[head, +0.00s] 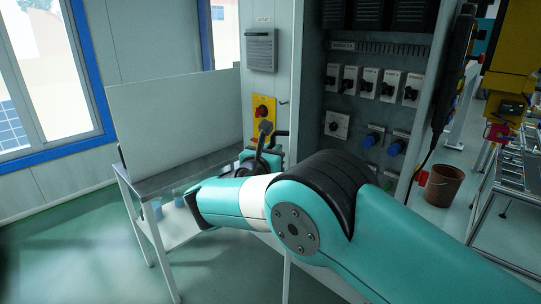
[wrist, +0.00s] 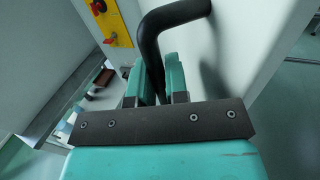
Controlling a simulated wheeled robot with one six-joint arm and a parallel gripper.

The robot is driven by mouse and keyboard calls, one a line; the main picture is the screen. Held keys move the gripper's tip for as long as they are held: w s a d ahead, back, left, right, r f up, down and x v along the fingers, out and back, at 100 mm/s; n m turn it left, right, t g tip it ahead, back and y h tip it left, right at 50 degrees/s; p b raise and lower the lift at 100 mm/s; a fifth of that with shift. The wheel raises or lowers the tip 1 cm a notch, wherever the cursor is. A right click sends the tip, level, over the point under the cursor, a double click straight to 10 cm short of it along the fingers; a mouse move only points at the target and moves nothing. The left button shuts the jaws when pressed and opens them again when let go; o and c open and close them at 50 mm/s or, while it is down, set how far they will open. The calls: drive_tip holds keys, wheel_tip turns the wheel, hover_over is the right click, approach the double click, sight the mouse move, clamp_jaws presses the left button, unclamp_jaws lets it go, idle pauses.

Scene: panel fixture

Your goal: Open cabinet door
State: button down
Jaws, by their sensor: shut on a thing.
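A pale cabinet door panel (wrist: 237,45) carries a black bent bar handle (wrist: 172,15) in the wrist view. My gripper (wrist: 160,80) has its teal fingers on either side of the handle's lower part and is shut on it. In the head view my gripper (head: 262,152) is small and partly hidden behind my teal arm, beside the dark handle (head: 279,134). The cabinet (head: 312,85) shows its grey interior with rotary switches and blue sockets. How far the door stands open is hard to tell, as my arm covers its lower part.
A yellow switch plate (head: 263,108) and a grey vented box (head: 261,50) are on the pale wall left of the cabinet. A metal table (head: 160,182) with an upright board stands at left. A brown bucket (head: 443,185) is at right. Green floor is clear at lower left.

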drive_tip(key=shift+w+a+h, duration=0.15)
drive_tip(key=shift+a+h, duration=0.15)
drive_tip(key=shift+a, duration=0.05)
drive_tip(key=shift+r, duration=0.1)
drive_tip(key=c, duration=1.1)
unclamp_jaws()
drive_tip(key=shift+c, duration=0.2)
drive_tip(key=shift+a, duration=0.1)
